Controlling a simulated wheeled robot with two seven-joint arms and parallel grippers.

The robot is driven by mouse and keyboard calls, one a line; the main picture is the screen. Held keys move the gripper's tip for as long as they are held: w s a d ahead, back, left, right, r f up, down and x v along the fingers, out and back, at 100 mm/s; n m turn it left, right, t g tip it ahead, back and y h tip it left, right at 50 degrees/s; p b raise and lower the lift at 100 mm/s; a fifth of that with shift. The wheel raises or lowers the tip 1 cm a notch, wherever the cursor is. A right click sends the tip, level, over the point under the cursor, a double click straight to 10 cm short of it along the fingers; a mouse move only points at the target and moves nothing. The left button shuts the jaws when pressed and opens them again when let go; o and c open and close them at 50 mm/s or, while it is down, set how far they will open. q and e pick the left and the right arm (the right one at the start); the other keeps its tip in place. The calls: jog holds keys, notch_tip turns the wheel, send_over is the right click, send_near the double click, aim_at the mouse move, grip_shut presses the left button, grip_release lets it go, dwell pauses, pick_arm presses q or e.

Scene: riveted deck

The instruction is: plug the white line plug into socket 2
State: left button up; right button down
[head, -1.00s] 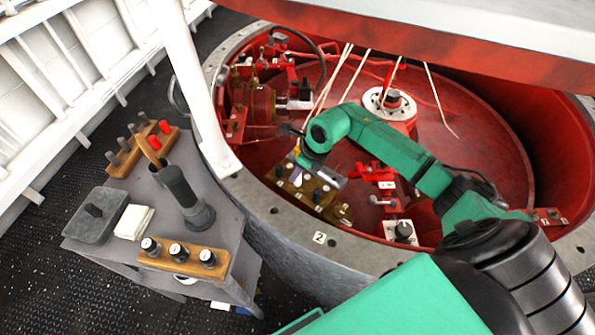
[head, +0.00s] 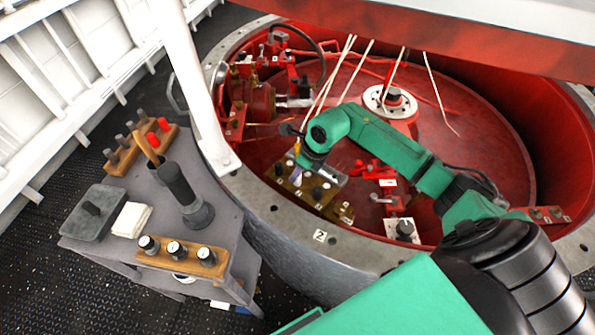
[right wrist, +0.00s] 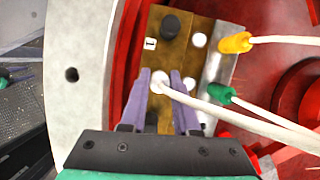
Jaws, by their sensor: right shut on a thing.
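My right gripper (right wrist: 162,88), with purple fingers, is shut on the white line plug (right wrist: 159,79). Its white line (right wrist: 235,115) runs off to the right. In the head view this gripper (head: 297,168) is over the brass socket plate (head: 334,208) inside the red well. The plate (right wrist: 178,62) carries a label 1, a black plug (right wrist: 171,26) and several white round spots. I cannot tell whether the white plug is above the plate or in a socket. No label 2 shows on the plate in the wrist view; the fingers cover part of it. My left gripper is out of view.
A yellow plug (right wrist: 235,43) and a green plug (right wrist: 221,94), each on a white line, are close right of the fingers. The grey well rim (head: 262,205) bears a label 2. A grey cart (head: 225,225) with tools stands left.

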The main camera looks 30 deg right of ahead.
jog(key=shift+f+b, duration=0.25)
jog(key=shift+b, duration=0.1)
jog(key=c, duration=0.6)
grip_release()
jog(key=shift+r, duration=0.1)
jog(key=b+v, duration=0.2)
jog(key=v, duration=1.2)
jog(key=shift+s+d+r+b, duration=0.1)
jog(key=shift+s+r+b, duration=0.1)
jog(key=shift+b, duration=0.1)
jog(key=shift+w, duration=0.1)
